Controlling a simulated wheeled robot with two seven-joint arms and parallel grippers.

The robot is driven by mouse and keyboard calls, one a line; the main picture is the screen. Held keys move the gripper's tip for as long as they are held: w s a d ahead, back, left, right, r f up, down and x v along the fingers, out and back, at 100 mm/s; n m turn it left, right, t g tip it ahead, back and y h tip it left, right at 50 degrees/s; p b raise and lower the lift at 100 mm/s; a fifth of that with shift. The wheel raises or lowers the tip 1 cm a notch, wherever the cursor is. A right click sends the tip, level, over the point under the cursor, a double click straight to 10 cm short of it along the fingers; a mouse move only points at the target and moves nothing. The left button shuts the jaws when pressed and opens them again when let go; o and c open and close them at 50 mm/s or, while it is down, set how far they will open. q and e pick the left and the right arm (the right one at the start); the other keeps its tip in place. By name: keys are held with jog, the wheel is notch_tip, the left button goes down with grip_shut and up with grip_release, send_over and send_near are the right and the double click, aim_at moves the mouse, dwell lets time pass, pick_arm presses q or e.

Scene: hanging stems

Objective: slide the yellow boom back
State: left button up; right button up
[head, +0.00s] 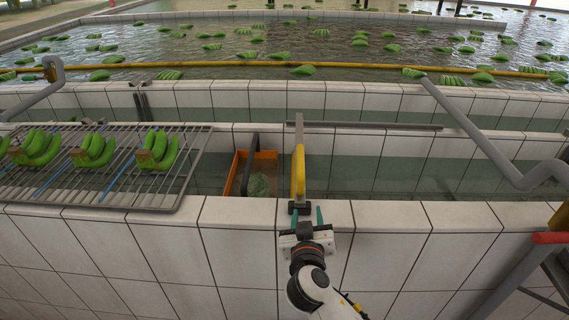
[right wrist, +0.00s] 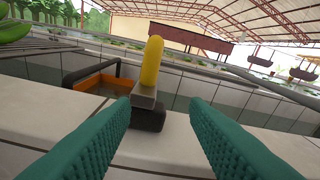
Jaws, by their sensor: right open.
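A long yellow boom (head: 330,64) lies across the water of the far pool, running nearly the full width of the head view. A shorter yellow bar (head: 299,170) stands nearer, across the tiled channel, with a grey strip at its far end and a dark block (head: 300,207) at its near end. My right gripper (head: 306,214) is open at the near wall, its teal fingers on either side of that block's near end. In the right wrist view the yellow bar (right wrist: 152,62) and dark block (right wrist: 149,118) show ahead between the open fingers (right wrist: 160,105). My left gripper is out of view.
An orange crate (head: 264,156) with a black handle stands just left of the yellow bar. A wire rack (head: 190,150) with green banana clusters (head: 95,150) lies at left. Bent grey pipes (head: 480,140) flank the pool. Green bananas float beyond.

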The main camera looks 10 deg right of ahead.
aim_at(301, 169)
jog(key=shift+t, duration=0.9)
jog(key=w+r, duration=0.1)
jog(key=w, duration=0.3)
jog(key=w+d+r+p, duration=0.1)
jog(key=w, duration=0.3)
jog(key=w+r+p, duration=0.1)
jog(key=w+r, duration=0.1)
jog(key=w, duration=0.1)
jog(key=shift+w+d+r, duration=0.1)
jog(key=shift+w+d, duration=0.2)
jog(key=shift+w, duration=0.1)
jog(key=shift+w+d+p, duration=0.2)
jog(key=shift+w+p, duration=0.1)
jog(key=shift+w, duration=0.25)
grip_shut()
